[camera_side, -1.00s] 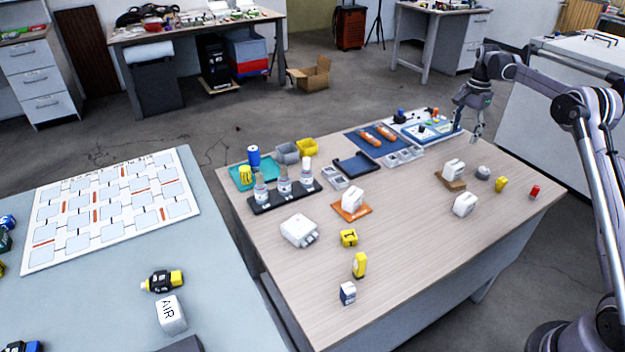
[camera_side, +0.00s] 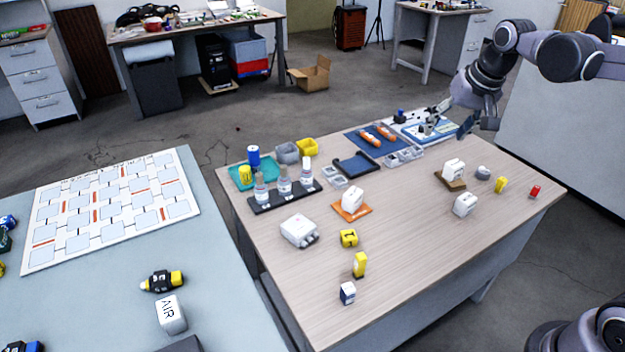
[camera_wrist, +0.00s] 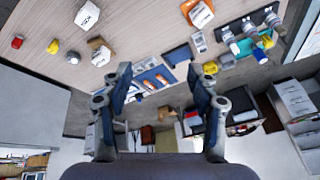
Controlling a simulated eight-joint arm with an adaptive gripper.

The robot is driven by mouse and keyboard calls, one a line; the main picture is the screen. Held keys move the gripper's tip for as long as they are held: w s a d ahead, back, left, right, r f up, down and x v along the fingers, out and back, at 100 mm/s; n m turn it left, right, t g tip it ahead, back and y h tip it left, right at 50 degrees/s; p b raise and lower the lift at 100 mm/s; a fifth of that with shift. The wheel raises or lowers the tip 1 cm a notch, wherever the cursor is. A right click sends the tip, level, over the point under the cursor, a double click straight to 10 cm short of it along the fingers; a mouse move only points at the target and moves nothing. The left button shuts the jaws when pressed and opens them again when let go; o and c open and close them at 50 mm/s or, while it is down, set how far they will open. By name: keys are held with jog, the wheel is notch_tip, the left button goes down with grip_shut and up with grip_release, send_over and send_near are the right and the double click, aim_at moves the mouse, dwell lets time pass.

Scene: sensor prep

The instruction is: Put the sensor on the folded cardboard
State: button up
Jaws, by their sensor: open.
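Several white blocks are on the wooden table; I cannot tell for sure which is the sensor. One white block (camera_side: 454,168) sits on a folded brown cardboard piece (camera_side: 456,185); the wrist view shows this block (camera_wrist: 100,56) too. Another white block (camera_side: 465,204) stands on bare wood just in front, also seen in the wrist view (camera_wrist: 87,15). A third block (camera_side: 352,198) rests on an orange pad (camera_side: 366,211). A white box with connectors (camera_side: 298,230) lies farther left. My gripper (camera_side: 453,119) is open and empty above the table's far edge, apart from the blocks; its fingers frame the wrist view (camera_wrist: 160,78).
A grey round part (camera_side: 483,173), a yellow part (camera_side: 501,185) and a red part (camera_side: 535,191) stand right of the cardboard. A blue mat (camera_side: 360,145) and a black bottle rack (camera_side: 268,203) lie at the back and left. The front right tabletop is clear.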

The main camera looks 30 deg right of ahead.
jog(key=s+a+f+n+t, duration=0.1)
jog(key=s+a+f+n, duration=0.2)
jog(key=s, duration=0.3)
jog(key=s+a+f+n+t+y, duration=0.1)
jog(key=s+a+f+n, duration=0.2)
jog(key=s+a, duration=0.3)
jog(key=shift+s+f+t, duration=0.4)
jog(key=shift+s, duration=0.05)
